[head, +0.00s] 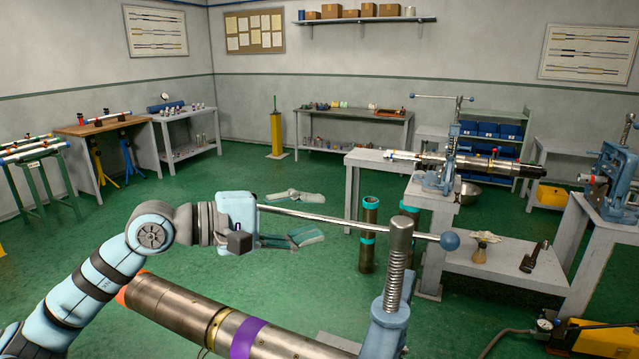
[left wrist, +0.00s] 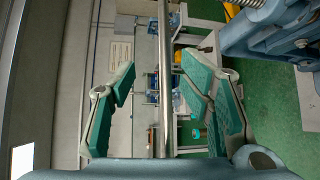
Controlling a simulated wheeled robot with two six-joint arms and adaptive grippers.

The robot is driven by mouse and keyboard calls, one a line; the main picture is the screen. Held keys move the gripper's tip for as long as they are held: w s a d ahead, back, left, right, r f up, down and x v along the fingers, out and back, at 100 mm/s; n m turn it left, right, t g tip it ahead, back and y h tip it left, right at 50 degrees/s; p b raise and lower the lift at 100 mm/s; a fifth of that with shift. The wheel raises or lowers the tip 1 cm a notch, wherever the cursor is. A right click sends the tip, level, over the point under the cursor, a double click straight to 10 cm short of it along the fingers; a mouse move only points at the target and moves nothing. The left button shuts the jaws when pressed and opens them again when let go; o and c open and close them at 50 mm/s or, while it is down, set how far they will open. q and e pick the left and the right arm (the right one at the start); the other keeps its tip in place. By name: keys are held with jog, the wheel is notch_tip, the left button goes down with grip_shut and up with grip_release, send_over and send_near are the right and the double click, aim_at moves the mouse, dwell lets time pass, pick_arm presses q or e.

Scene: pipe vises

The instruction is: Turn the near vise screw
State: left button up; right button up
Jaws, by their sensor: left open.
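The near vise (head: 388,325) stands at the bottom centre-right in the head view, with its upright threaded screw (head: 398,262). A long steel handle bar (head: 350,225) crosses the screw top and ends in a blue ball (head: 450,242). My left gripper (head: 308,215) is open around the bar's left part, one finger on each side. In the left wrist view the bar (left wrist: 165,120) runs between the spread green-padded fingers (left wrist: 158,75), with gaps on both sides. The bar's left end is hidden by my gripper. My right gripper is not in view.
A steel pipe with a purple band (head: 248,338) lies below my left arm, leading to the near vise. Another blue vise (head: 440,165) holds a pipe on a bench behind. A yellow pump (head: 595,340) stands at lower right. Green floor is open at left.

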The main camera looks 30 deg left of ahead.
pick_arm(q)
jog(key=w, duration=0.2)
jog(key=w+f, duration=0.1)
jog(key=shift+d+p, duration=0.3)
jog(key=shift+p, duration=0.1)
jog(key=shift+w+a+f, duration=0.1)
jog(key=shift+s, duration=0.25)
jog(key=shift+s+d, duration=0.15)
jog(key=shift+d, duration=0.1)
jog(key=shift+c, duration=1.3)
grip_shut()
